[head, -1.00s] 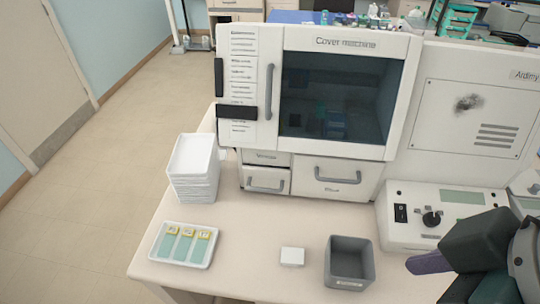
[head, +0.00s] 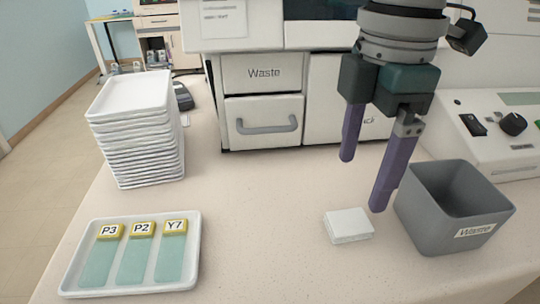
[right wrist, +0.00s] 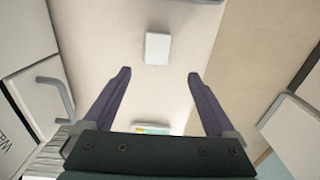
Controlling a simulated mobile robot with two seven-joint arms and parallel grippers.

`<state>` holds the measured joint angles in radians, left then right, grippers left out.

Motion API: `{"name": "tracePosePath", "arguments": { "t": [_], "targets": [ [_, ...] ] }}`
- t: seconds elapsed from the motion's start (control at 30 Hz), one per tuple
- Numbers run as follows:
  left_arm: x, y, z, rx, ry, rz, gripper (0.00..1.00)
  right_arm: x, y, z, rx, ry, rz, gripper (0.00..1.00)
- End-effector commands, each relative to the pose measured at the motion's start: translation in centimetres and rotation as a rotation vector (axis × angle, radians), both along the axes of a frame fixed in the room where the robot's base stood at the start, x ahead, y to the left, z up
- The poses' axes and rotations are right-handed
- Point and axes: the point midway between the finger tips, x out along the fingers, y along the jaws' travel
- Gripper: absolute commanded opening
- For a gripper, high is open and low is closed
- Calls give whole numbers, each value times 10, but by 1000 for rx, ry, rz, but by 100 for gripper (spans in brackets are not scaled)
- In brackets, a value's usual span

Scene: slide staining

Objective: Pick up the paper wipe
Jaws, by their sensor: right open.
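The paper wipe (head: 348,226) is a small flat white block lying on the bench, left of the grey waste bin. My right gripper (head: 362,185) hangs above and behind it, with its purple fingers pointing down. The fingers are spread apart with nothing between them. In the right wrist view the wipe (right wrist: 158,48) lies beyond the fingertips of the right gripper (right wrist: 158,73), roughly centred between them and apart from both. My left gripper is not in view.
The grey waste bin (head: 455,236) stands close to the wipe's right. A white tray (head: 186,278) with slides P3, P2 and Y7 lies at the left. Stacked white trays (head: 140,150) stand behind it. A machine with a Waste drawer (head: 263,120) borders the back.

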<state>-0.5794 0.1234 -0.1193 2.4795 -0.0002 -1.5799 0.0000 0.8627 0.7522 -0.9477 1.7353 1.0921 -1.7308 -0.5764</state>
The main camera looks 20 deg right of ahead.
Motion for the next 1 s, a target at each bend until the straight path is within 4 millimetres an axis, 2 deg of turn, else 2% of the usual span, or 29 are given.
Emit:
{"name": "tracePosePath", "arguments": {
  "t": [0.2,0.43,0.7,1.0],
  "targets": [
    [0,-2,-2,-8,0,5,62,0,0,-32,0,4,0,91],
    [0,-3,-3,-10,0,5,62,2,0,-54,1,3,-2,91],
    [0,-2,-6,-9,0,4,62,6,0,-92,-1,1,0,91],
    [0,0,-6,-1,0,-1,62,6,0,-96,-1,-1,1,89]
  ]
}}
